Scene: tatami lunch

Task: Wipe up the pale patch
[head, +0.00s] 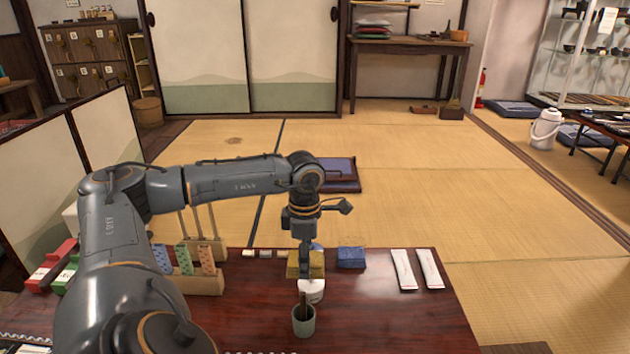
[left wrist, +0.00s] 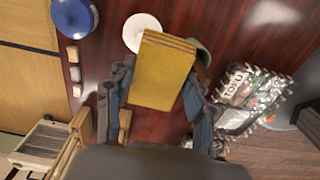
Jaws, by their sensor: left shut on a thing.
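My left gripper (head: 305,272) is shut on a folded yellow cloth (head: 318,264), held over the dark red table (head: 400,320). In the left wrist view the yellow cloth (left wrist: 162,70) sits between the two fingers of the left gripper (left wrist: 155,90). I cannot make out a pale patch for certain in either view. Pale light areas on the wood at the upper right of the wrist view may be only shine. My arm and the cloth hide part of the tabletop. My right gripper is not in view.
A white round pot (head: 311,290) and a green cup (head: 303,320) stand close to the gripper. A folded blue cloth (head: 351,257) and two white packets (head: 403,270) lie to the right. A tofu package (left wrist: 245,95) and a blue round dish (left wrist: 74,17) show in the wrist view.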

